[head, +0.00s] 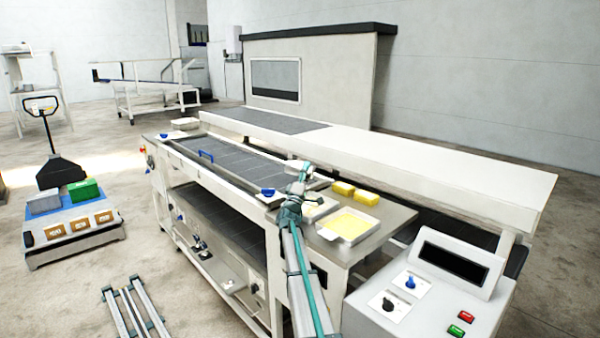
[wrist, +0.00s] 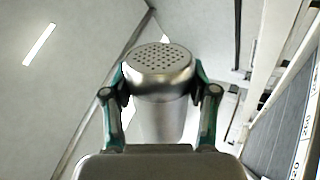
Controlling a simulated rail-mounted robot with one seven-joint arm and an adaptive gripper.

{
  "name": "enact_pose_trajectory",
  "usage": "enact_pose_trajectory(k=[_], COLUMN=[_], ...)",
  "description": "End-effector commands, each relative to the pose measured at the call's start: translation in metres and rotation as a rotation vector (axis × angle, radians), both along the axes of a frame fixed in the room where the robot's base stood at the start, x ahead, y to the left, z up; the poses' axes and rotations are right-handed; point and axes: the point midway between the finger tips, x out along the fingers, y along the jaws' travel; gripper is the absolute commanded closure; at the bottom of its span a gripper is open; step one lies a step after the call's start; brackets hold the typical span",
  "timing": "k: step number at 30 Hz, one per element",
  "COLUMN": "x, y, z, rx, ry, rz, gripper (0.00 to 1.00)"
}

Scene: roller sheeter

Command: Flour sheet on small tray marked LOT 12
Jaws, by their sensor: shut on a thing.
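My gripper (wrist: 161,88) is shut on a metal shaker (wrist: 160,64) with a perforated round top, one finger on each side. The shaker's holed top shows in the wrist view. In the head view my gripper (head: 300,172) is small, above the near end of the roller sheeter's bed, and the shaker cannot be made out clearly. A larger white tray (head: 347,241) with a flat yellow sheet lies on the steel end table. A smaller tray (head: 309,217) with pale yellow content is beside it, partly hidden by my arm. No LOT 12 marking is readable.
Yellow blocks (head: 367,197) lie behind the trays. A control box (head: 430,285) with knobs and buttons stands at front right. A long white ledge (head: 440,165) runs behind the sheeter's dark bed (head: 245,165). Another white tray (head: 186,124) sits at its far end.

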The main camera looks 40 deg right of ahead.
Motion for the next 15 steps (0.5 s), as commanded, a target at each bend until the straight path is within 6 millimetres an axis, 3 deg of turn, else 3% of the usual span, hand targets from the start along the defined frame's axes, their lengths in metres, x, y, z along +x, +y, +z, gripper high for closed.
enact_pose_trajectory(k=[4, 15], x=[-0.0073, -0.0003], y=[-0.0050, -0.0010], z=[0.0005, 0.0012], rx=[0.000, -0.001], ry=[-0.001, -0.001], rz=[-0.001, 0.001], gripper=[0.85, 0.85])
